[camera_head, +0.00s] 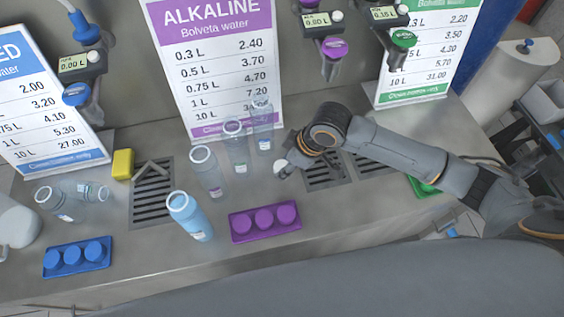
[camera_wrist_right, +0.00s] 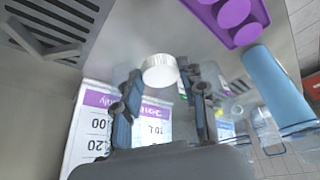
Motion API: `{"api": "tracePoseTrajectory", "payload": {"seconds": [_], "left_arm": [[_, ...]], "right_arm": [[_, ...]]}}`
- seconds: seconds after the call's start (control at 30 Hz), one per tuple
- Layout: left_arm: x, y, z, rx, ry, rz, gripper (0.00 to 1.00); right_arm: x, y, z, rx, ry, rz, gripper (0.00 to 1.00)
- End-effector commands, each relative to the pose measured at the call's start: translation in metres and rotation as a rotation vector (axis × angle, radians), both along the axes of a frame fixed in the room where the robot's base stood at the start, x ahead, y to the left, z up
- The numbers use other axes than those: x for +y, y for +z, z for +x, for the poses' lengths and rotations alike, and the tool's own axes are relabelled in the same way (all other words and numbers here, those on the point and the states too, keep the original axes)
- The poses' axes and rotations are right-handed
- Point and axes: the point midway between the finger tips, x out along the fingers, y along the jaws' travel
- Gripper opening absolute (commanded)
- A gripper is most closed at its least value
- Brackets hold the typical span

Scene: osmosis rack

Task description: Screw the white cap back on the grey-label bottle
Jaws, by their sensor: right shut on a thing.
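My right gripper (camera_head: 287,166) is shut on the white cap (camera_head: 280,168), held above the counter beside the right drain grate. The cap also shows in the right wrist view (camera_wrist_right: 160,70), between the fingertips (camera_wrist_right: 163,82). A blue-tinted bottle (camera_head: 187,214) stands upright at the front, left of the purple cap tray. Clear bottles stand behind it: one in front (camera_head: 206,170), one in the middle (camera_head: 236,145) and one at the back (camera_head: 263,128). Their labels are too small for me to tell which is grey. My left gripper is not in view.
A purple tray with purple caps (camera_head: 265,221) and a blue tray with blue caps (camera_head: 77,257) lie near the counter's front. Clear bottles (camera_head: 58,204) are at the left. A yellow sponge (camera_head: 122,164) sits by a drain grate (camera_head: 153,205). Price signs (camera_head: 215,65) stand behind.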

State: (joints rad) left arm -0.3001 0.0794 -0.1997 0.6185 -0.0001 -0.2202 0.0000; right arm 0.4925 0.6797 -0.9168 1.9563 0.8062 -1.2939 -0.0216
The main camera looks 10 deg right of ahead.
Motion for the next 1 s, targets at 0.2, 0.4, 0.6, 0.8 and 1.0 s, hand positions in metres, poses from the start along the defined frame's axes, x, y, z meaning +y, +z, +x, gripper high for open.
{"api": "tracePoseTrajectory", "payload": {"seconds": [0.2, 0.4, 0.6, 0.8, 1.0], "left_arm": [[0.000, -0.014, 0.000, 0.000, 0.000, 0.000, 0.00], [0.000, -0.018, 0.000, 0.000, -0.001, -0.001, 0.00], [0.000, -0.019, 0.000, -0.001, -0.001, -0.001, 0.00], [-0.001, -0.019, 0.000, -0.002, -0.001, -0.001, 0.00], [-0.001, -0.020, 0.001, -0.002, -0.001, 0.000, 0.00]], "right_arm": [[0.000, 0.017, -0.050, 0.001, 0.004, -0.001, 0.33], [0.000, 0.030, -0.076, 0.002, 0.002, -0.001, 0.33], [0.000, 0.035, -0.085, 0.001, 0.000, 0.000, 0.33], [0.000, 0.035, -0.086, 0.002, -0.001, -0.001, 0.33], [-0.001, 0.035, -0.084, 0.001, -0.009, 0.000, 0.33]]}}
